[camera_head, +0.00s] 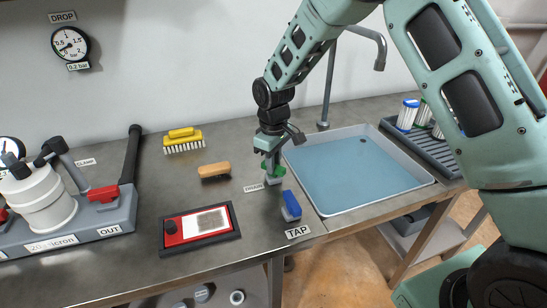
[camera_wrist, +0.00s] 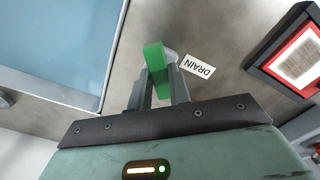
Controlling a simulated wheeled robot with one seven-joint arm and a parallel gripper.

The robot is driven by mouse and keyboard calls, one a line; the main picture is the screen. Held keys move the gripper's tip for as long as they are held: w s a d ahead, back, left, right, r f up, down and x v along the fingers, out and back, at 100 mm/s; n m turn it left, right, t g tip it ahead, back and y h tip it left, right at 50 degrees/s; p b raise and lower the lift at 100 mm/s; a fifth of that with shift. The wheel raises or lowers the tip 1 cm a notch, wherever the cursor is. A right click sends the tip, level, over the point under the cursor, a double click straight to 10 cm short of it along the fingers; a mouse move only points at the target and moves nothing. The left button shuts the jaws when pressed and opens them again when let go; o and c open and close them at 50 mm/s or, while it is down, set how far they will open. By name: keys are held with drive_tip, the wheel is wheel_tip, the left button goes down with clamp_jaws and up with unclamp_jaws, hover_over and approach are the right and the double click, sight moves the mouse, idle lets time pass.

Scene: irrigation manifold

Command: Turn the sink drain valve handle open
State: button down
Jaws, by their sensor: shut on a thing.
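The drain valve's green handle (camera_head: 280,170) stands at the left edge of the sink, by the DRAIN label (camera_head: 253,187). In the wrist view the green handle (camera_wrist: 157,66) sits between the two fingers of my gripper (camera_wrist: 160,90), which is shut on it. A small pale part of the valve shows just beyond the handle. In the head view my gripper (camera_head: 271,165) points down over the valve and covers part of it. The sink (camera_head: 432,180) holds blue water, with a dark drain hole (camera_head: 362,140) near its far side.
A blue tap handle (camera_head: 291,205) stands close in front, by the TAP label (camera_head: 298,232). The filter unit (camera_head: 45,205) stands far left. A faucet (camera_head: 372,40) rises behind the sink.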

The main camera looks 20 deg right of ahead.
drive_tip(key=n+p, duration=0.1)
drive_tip(key=n, duration=0.2)
drive_tip(key=n+p, duration=0.1)
drive_tip(key=n, duration=0.1)
drive_tip(key=shift+r+n+p, duration=0.2)
drive_tip(key=shift+n+p, duration=0.15)
drive_tip(key=shift+n, duration=0.05)
drive_tip(key=shift+f+n+p, duration=0.1)
drive_tip(key=shift+n+p, duration=1)
drive_tip(key=shift+n, duration=1.1)
drive_tip(key=c, duration=1.3)
unclamp_jaws()
wheel_tip(320, 180, up, 17)
drive_tip(key=shift+b, duration=0.45)
drive_tip(key=shift+a, duration=0.1)
